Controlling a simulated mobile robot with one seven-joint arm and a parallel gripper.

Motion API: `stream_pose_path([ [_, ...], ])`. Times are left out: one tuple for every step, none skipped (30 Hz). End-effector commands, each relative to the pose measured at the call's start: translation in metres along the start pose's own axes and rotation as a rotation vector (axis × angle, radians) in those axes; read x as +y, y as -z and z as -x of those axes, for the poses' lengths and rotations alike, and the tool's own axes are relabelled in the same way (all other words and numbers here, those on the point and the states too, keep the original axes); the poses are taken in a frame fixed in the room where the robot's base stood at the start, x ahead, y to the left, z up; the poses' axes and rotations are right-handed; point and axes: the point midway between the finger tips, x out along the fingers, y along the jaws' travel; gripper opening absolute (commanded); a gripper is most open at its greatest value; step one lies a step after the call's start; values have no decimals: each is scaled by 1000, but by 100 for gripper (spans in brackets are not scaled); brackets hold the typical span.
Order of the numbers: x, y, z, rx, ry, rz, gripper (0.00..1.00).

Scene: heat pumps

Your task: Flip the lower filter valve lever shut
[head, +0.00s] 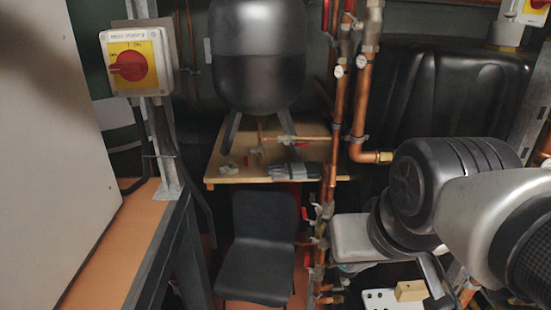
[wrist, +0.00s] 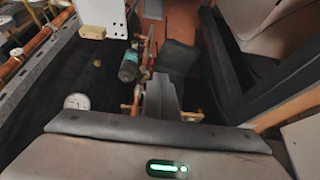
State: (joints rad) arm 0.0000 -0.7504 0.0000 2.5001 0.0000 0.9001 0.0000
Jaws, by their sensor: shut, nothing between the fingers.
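A vertical copper pipe run with valves (head: 320,235) stands right of the black chair in the head view. A small red lever (head: 305,212) sits high on it and another red lever (head: 307,260) lower down; I cannot tell for sure which is the lower filter valve lever. In the wrist view a dark green cylinder, perhaps the filter (wrist: 130,65), has small red parts beside it. My gripper (wrist: 162,82) is shut and empty, below and right of that cylinder in the wrist view. In the head view its pale hand is just right of the valves; the fingertips are not clear.
The black chair (head: 262,245) stands left of the valves. A wooden shelf (head: 235,178) bears a dark tank (head: 257,55). A pressure gauge (wrist: 76,102) and pipes are left in the wrist view. A bench with a dark frame (head: 135,250) stands at left.

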Motion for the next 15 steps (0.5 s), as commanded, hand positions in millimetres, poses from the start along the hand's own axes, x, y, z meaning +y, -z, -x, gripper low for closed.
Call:
stream_pose_path([
  [0,0,0,0,0,0,0],
  [0,0,0,0,0,0,0],
  [0,0,0,0,0,0,0],
  [0,0,0,-1,0,0,0],
  [0,0,-1,-3,-1,1,0],
  [1,2,-3,-7,-4,3,0],
  [2,3,-6,-13,-7,6,0],
  [3,5,-9,-22,-12,10,0],
  [5,9,-15,-35,-23,18,0],
  [8,12,-20,-49,-32,23,0],
  [10,17,-26,-63,-44,30,0],
  [14,24,-35,-84,-63,42,0],
  [18,30,-43,-102,-80,51,0],
  [21,37,-52,-120,-98,60,0],
  [26,47,-65,-142,-126,75,0],
])
